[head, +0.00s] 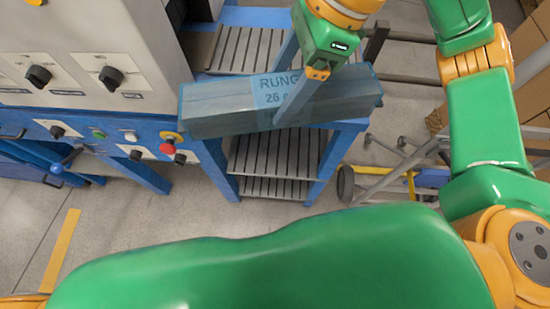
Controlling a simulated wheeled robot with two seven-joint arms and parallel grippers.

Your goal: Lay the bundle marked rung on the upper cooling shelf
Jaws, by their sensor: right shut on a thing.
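The bundle marked RUNG (225,105) is a long, grey-blue wrapped pack with a pale blue label, lying nearly level across the middle of the head view. My right gripper (290,98) comes down from above and is shut on it near its middle, one finger across its front face. The other finger is mostly hidden behind it. The bundle is over the front of a blue rack with slatted shelves. The upper shelf (235,48) shows behind the bundle and looks bare. I cannot tell whether the bundle touches the rack. My left gripper is out of view.
Lower slatted shelves (275,155) show below the bundle and look empty. A machine with knobs and buttons (95,60) stands close on the left. A wheeled cart (395,170) is to the right of the rack, with cardboard boxes (530,40) farther right.

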